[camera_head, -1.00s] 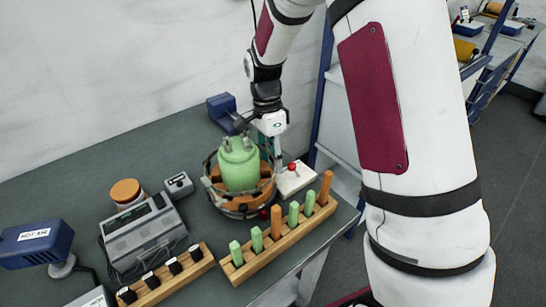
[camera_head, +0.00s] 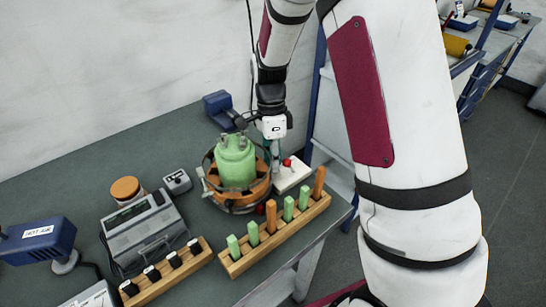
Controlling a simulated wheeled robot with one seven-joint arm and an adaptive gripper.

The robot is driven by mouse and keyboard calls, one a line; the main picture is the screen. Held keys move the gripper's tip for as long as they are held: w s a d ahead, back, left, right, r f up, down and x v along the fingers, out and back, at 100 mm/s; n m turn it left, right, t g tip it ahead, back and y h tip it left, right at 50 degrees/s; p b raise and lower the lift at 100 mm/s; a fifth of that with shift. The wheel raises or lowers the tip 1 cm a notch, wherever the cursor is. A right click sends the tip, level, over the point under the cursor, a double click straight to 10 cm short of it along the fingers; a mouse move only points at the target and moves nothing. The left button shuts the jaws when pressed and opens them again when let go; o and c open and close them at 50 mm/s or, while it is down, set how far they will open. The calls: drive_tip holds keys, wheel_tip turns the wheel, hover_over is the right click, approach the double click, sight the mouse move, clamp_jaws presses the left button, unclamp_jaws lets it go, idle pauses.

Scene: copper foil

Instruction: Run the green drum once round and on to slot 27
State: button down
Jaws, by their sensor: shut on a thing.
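The green drum (camera_head: 236,165) stands upright in a round orange-and-dark frame (camera_head: 226,197) on the bench, with small knobs on its top. My gripper (camera_head: 248,128) is at the drum's upper back right side and is shut on it. My wrist and the drum's top hide the exact point of contact. No slot numbers can be read, so I cannot tell which slot is 27.
A wooden rack (camera_head: 285,232) with green and orange pegs stands in front, near the bench edge. A white box with a red button (camera_head: 290,172) is close on the right. A grey instrument (camera_head: 148,232) and a black-knobbed rack (camera_head: 168,273) stand left.

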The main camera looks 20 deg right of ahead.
drive_tip(key=c, duration=1.5)
unclamp_jaws()
drive_tip(key=shift+a, duration=0.1)
drive_tip(key=shift+r, duration=0.1)
drive_tip(key=r, duration=0.4)
drive_tip(key=w+r, duration=0.1)
drive_tip(key=r, duration=0.2)
drive_tip(key=w+r, duration=0.1)
drive_tip(key=r, duration=0.3)
drive_tip(key=shift+w+d+r, duration=0.1)
drive_tip(key=shift+d+r, duration=0.1)
drive_tip(key=shift+r, duration=0.1)
